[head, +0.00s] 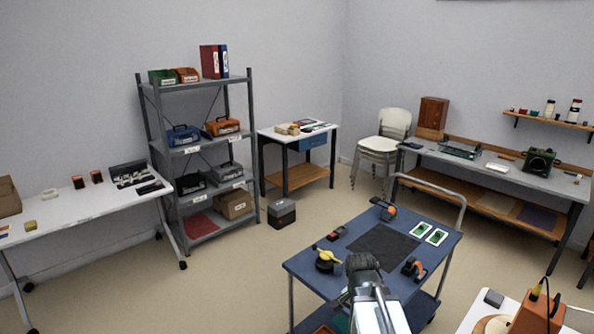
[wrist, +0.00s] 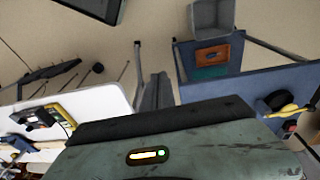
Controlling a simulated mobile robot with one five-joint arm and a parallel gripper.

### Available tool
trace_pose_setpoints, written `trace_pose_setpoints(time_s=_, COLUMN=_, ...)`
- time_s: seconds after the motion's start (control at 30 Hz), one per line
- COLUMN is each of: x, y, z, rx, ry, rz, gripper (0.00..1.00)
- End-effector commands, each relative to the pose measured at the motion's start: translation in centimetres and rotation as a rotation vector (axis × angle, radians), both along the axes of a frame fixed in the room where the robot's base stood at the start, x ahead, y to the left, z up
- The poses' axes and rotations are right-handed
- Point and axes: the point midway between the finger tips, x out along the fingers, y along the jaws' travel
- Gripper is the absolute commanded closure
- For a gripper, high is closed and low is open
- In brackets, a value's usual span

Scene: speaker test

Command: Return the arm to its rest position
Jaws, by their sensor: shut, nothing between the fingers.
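My arm reaches up from the bottom edge of the head view, and my gripper (head: 362,262) is at its end, dark and seen from behind. It is shut, with nothing seen in it. In the picture it overlaps the near edge of the blue cart (head: 310,268); I cannot tell its height above the cart. In the wrist view a worn grey-green surface with a dark padded edge and a small lit strip fills the lower middle.
A white-topped table (head: 478,312) with an orange box (head: 538,313) is at lower right. Open floor (head: 230,285) lies left of the cart.

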Motion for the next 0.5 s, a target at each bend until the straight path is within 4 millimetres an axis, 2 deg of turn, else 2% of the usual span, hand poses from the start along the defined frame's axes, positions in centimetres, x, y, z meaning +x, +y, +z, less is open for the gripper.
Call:
trace_pose_setpoints(time_s=0.03, x=-0.1, y=3.1, z=-0.1, rx=0.020, ry=0.015, rz=0.141, gripper=1.00)
trace_pose_setpoints(time_s=0.1, x=-0.5, y=6.0, z=-0.1, rx=0.053, ry=0.036, rz=0.350, gripper=1.00)
trace_pose_setpoints(time_s=0.3, x=-1.1, y=7.3, z=-0.2, rx=0.111, ry=0.067, rz=0.750, gripper=1.00)
trace_pose_setpoints(time_s=0.4, x=-1.2, y=7.4, z=-0.2, rx=0.114, ry=0.075, rz=0.867, gripper=1.00)
trace_pose_setpoints(time_s=0.5, x=-1.2, y=7.2, z=-0.2, rx=0.111, ry=0.078, rz=0.910, gripper=1.00)
